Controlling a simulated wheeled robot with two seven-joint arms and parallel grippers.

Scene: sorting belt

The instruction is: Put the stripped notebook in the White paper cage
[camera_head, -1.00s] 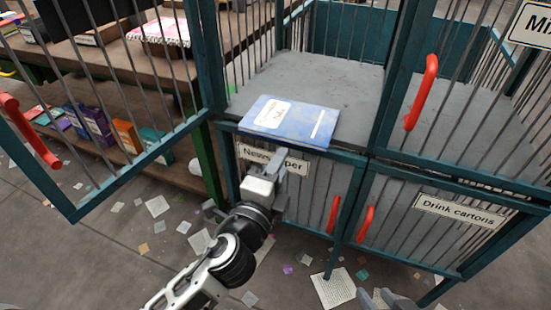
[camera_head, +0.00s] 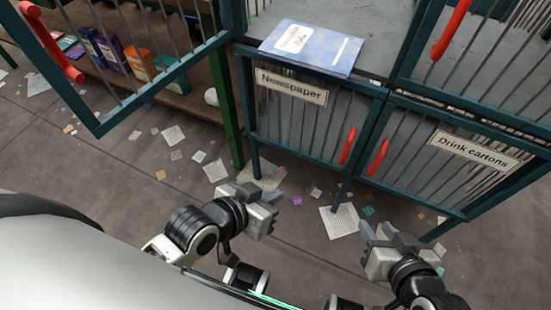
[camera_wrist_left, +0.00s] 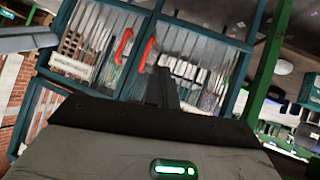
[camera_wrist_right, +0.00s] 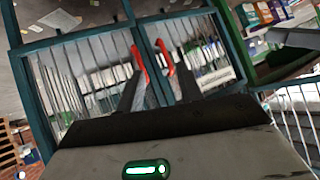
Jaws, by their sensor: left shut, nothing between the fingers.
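A blue notebook (camera_head: 312,48) with a white label and a white stripe lies flat at the front edge of an upper cage's grey floor (camera_head: 377,25), in the head view. It sits above the Newspaper sign (camera_head: 291,86). The upper cage's own sign is not in view. My left gripper (camera_head: 271,198) is shut and empty, low in front of the cages and apart from the notebook; its closed fingers show in the left wrist view (camera_wrist_left: 162,85). My right gripper (camera_head: 375,231) is open and empty, lower right; its spread fingers show in the right wrist view (camera_wrist_right: 157,90).
An open barred door (camera_head: 150,95) with a red handle (camera_head: 50,42) swings out at left. The Newspaper and Drink cartons (camera_head: 473,150) cage doors below are closed. Paper scraps litter the floor. Several boxes (camera_head: 110,52) stand on a low shelf at left.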

